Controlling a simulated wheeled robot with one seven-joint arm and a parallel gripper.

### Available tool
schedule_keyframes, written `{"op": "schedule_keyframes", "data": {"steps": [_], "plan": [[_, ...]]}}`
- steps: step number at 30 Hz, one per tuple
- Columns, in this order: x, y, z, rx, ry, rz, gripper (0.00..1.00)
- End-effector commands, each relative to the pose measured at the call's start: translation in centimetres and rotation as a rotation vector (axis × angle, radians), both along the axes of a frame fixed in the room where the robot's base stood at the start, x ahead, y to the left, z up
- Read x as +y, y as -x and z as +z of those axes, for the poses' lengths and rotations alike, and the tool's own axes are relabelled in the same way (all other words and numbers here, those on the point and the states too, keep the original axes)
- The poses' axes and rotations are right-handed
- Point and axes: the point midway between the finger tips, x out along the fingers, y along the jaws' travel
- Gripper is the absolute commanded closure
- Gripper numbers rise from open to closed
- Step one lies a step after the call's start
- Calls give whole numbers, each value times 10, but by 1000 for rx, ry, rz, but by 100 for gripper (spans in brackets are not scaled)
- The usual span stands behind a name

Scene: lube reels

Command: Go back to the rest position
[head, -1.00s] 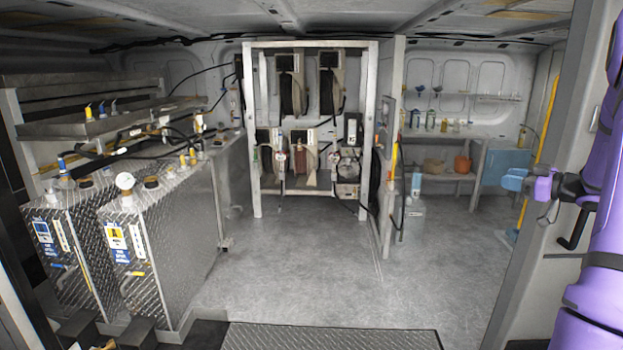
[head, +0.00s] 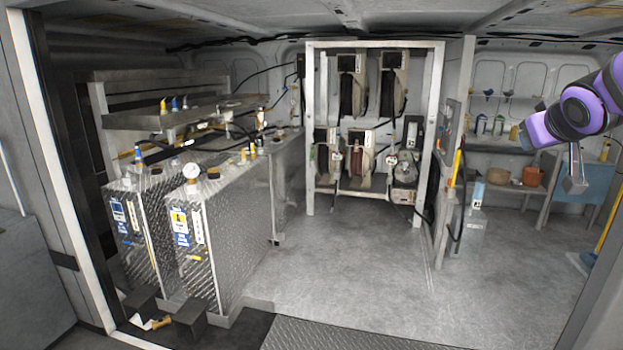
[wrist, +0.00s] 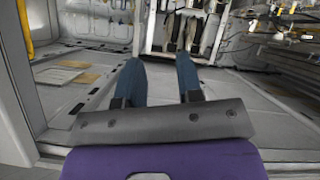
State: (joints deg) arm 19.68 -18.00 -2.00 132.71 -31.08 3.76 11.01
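My gripper (wrist: 160,70) shows in the wrist view with its two blue fingers pointing forward. The fingers are apart and nothing is between them, so it is open and empty. It is held in free air, apart from any object. In the head view my purple arm is raised at the upper right.
Metal tanks (head: 235,235) with gauges and labels stand at left. A frame (head: 309,130) with several hose reels stands at the back. A shelf with bottles and a blue box (head: 578,187) are behind my arm. The floor (head: 350,270) in the middle is clear.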

Motion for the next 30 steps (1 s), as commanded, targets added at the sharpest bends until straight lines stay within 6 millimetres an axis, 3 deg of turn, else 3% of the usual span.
{"op": "schedule_keyframes", "data": {"steps": [1, 9, 15, 21, 30], "plan": [[19, 17, -1, 32, -28, -3, 66], [107, 115, -36, 285, -217, 19, 66], [155, 181, -61, 463, -328, 92, 66], [172, 210, -72, 545, -372, 134, 66], [173, 212, -72, 550, -374, 136, 66]]}}
